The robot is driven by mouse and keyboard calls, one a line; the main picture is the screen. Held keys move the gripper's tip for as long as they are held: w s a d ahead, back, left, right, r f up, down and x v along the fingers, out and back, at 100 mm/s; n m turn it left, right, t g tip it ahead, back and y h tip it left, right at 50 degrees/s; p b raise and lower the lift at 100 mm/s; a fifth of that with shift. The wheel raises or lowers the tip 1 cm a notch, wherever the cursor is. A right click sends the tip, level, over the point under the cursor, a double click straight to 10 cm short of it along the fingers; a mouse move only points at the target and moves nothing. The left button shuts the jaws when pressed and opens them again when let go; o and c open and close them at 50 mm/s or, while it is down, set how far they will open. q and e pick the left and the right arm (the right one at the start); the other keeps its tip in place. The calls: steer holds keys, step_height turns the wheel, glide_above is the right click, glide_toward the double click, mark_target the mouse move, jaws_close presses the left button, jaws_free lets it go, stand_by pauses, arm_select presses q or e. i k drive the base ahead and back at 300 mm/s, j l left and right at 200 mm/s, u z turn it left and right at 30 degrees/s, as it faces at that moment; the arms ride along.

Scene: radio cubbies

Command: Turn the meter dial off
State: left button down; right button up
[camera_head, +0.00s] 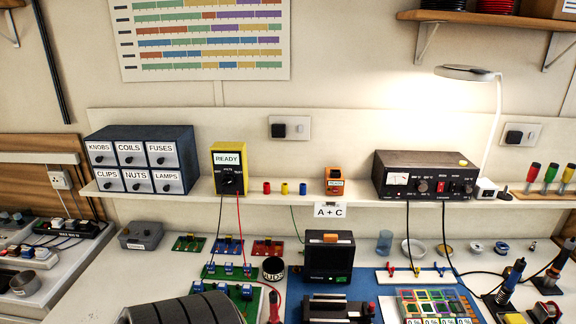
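The meter (229,160) is a yellow box with a black face, upright on the shelf, left of centre. Its display reads READY. Below the display is a round black dial (230,184) with small labels around it, too small to read surely. I cannot tell which label the dial points to. A black lead and a red lead hang from the meter's bottom down to the bench. Nothing touches the dial.
A drawer cabinet (143,158) stands left of the meter. Red, yellow and blue posts (285,188) and an orange device (334,181) stand to its right, then a dark power supply (424,176).

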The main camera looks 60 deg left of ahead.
mark_target(228, 180)
steer(key=u, duration=2.35)
